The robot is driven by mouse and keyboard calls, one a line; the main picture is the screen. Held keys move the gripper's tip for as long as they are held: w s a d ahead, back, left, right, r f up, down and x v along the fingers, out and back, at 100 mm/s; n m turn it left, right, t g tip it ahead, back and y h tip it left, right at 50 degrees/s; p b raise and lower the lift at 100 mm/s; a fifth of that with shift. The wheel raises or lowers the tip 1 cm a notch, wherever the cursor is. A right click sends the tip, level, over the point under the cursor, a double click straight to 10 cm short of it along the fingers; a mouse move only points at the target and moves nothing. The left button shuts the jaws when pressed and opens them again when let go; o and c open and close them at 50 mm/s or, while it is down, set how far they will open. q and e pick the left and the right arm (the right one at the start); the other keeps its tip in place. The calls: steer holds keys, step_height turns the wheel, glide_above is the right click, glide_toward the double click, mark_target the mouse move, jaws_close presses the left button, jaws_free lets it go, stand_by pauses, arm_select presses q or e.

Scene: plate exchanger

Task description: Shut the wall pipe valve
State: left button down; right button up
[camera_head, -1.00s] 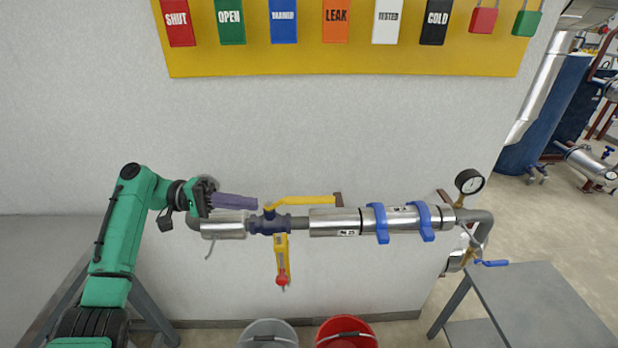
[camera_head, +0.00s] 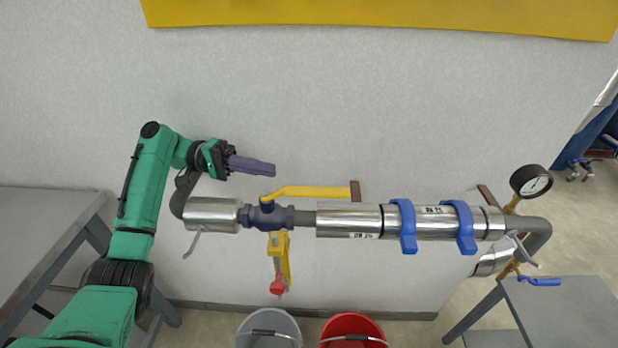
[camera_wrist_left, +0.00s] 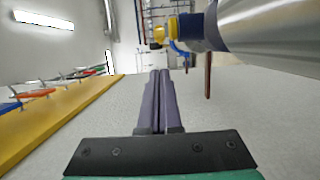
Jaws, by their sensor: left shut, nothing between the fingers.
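The wall pipe (camera_head: 350,219) runs across the head view with a dark blue valve body (camera_head: 268,216) on it. The valve's yellow lever (camera_head: 312,191) points right, along the pipe. A yellow tag with a red end (camera_head: 278,270) hangs below the valve. My left gripper (camera_head: 272,169) is shut and empty, above and a little left of the valve, apart from the lever. In the left wrist view its fingers (camera_wrist_left: 157,85) lie together, with the yellow valve part (camera_wrist_left: 160,32) ahead and the pipe (camera_wrist_left: 275,30) at upper right. My right gripper is not in view.
Blue clamps (camera_head: 404,226) grip the pipe's insulated part. A pressure gauge (camera_head: 531,181) and a small blue lever (camera_head: 540,281) are at the right end. A grey bucket (camera_head: 268,325) and a red bucket (camera_head: 353,328) stand below. The wall above the pipe is clear under the yellow board (camera_head: 380,16).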

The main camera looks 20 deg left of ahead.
arm_select(q)
steer(key=p, duration=0.4)
glide_toward(338, 186)
steer(key=w+d, duration=0.1)
steer(key=d, duration=0.2)
steer(key=shift+w+d+f, duration=0.1)
steer(key=shift+d+f, duration=0.2)
steer(key=shift+d, duration=0.35)
steer(key=shift+s+d, duration=0.2)
steer(key=shift+s, duration=0.15)
